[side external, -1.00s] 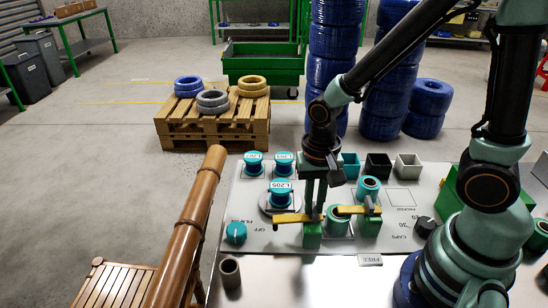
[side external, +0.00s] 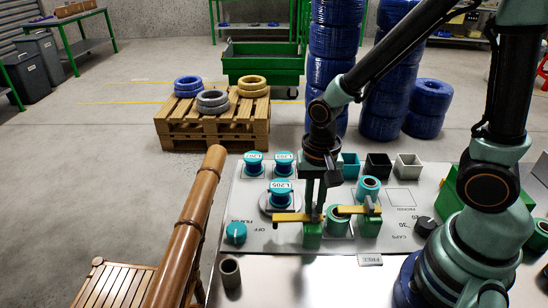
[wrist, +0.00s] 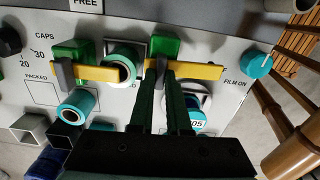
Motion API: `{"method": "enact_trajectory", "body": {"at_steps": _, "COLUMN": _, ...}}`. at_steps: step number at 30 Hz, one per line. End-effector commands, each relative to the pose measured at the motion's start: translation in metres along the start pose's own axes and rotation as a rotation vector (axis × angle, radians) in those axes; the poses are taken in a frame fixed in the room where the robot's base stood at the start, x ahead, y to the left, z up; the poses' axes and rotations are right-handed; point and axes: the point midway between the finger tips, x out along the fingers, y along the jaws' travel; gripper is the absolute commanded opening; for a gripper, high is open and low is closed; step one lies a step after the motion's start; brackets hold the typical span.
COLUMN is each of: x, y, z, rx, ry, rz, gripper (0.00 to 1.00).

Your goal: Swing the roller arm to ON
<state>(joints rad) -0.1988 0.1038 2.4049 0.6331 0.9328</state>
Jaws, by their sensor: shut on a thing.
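A yellow arm (side external: 290,217) lies across a green block (side external: 312,236) on the grey panel, pointing left toward the OFF lettering. It also shows in the wrist view (wrist: 205,71), with a dark upright grip (wrist: 158,72) at its block end. A second yellow arm (side external: 352,210) on another green block (side external: 369,226) stands to the right, apart from my gripper.
A green-rimmed roller (side external: 337,222) stands between the two blocks. A teal knob (side external: 236,233) is at the panel's left, beside FILM ON lettering. Small open boxes (side external: 408,166) line the back. The front panel is mostly clear.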

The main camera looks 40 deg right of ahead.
Motion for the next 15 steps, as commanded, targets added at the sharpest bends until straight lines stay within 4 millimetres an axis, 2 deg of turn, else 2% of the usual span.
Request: {"method": "enact_trajectory", "body": {"at_steps": 15, "x": -0.0012, "y": 0.0020, "z": 0.0000, "rx": 0.421, "ry": 0.000, "rz": 0.000, "gripper": 0.00}}
